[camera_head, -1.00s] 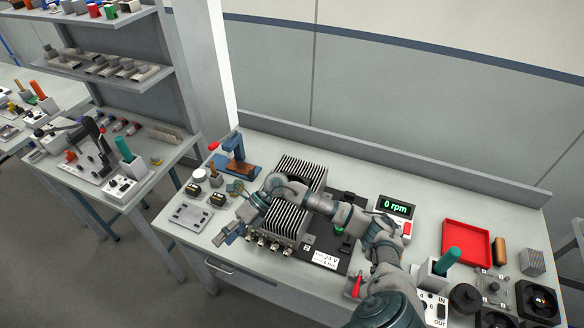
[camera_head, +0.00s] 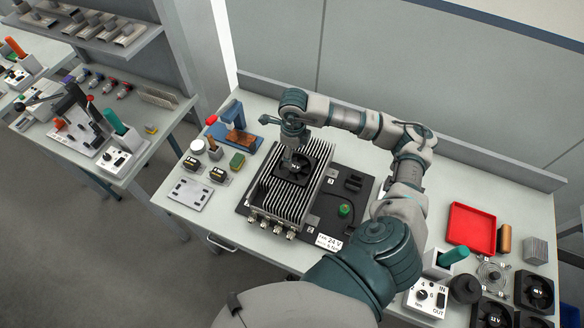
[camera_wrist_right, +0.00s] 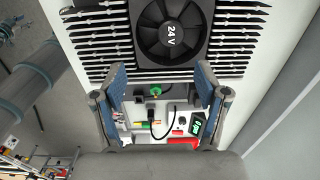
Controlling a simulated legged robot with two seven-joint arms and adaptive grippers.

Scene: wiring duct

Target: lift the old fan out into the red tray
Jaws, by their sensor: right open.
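The old fan (camera_head: 290,174), black and square, sits in the top of the finned heatsink block (camera_head: 265,200) on the bench. In the right wrist view the fan (camera_wrist_right: 168,32) is marked 24 V and lies beyond the fingertips. My right gripper (camera_head: 295,157) hangs over the fan, pointing down and hiding part of it. In the right wrist view my right gripper (camera_wrist_right: 162,74) has its two blue fingers spread, with nothing between them. The red tray (camera_head: 472,228) is empty, at the bench's right. My left gripper is not in view.
A black board (camera_head: 325,216) with a green knob lies right of the heatsink. Several spare fans (camera_head: 535,291) stand at the bench's right corner. A blue stand (camera_head: 233,120) is behind left. My right arm spans the bench between heatsink and tray.

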